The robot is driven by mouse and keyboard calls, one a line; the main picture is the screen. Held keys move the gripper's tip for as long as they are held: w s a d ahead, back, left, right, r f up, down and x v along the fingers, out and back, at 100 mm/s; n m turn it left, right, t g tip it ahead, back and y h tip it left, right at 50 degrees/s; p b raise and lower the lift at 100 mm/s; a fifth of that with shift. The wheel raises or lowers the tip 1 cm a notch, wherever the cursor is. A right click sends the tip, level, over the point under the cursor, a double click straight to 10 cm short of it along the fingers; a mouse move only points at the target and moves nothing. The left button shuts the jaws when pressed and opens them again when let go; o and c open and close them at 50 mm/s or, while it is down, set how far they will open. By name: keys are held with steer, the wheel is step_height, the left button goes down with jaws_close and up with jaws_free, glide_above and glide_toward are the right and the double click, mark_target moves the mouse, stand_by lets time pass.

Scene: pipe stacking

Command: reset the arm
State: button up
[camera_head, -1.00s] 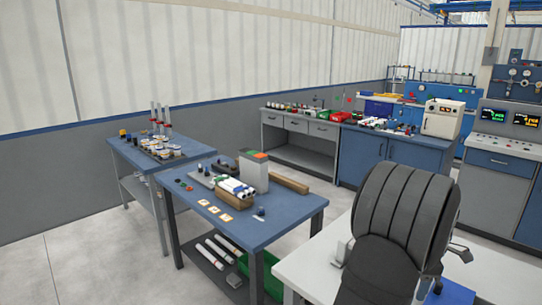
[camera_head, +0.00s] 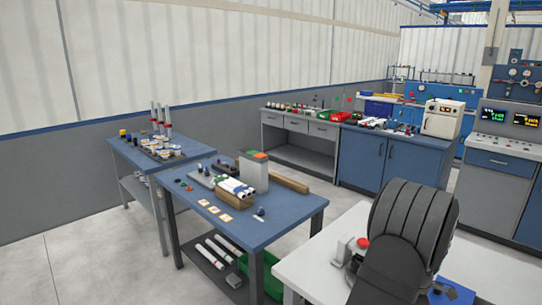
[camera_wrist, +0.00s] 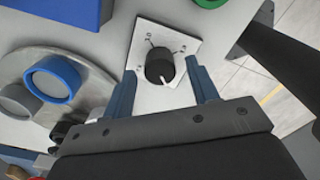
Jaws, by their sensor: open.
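My gripper (camera_wrist: 161,72) shows in the wrist view as two blue fingers set apart, with nothing held between them. In the head view my dark ribbed arm stands over the white table, and the gripper is hidden there. White pipes (camera_head: 235,187) lie side by side on a wooden cradle (camera_head: 232,201) on the blue table, well away from my arm.
The white table (camera_head: 335,275) carries a red button (camera_head: 362,243) and a grey bracket (camera_head: 343,251) close to my arm. The wrist view shows a blue ring (camera_wrist: 52,79), a grey ring (camera_wrist: 16,101) and a blue box (camera_wrist: 70,10). A grey block (camera_head: 254,172) stands near the pipes.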

steer(key=shift+f, duration=0.7)
steer(key=m, duration=0.4)
steer(key=shift+r, duration=0.15)
steer(key=m, duration=0.4)
steer(key=shift+m, duration=0.4)
steer(key=m, duration=0.4)
steer(key=shift+m, duration=2.4)
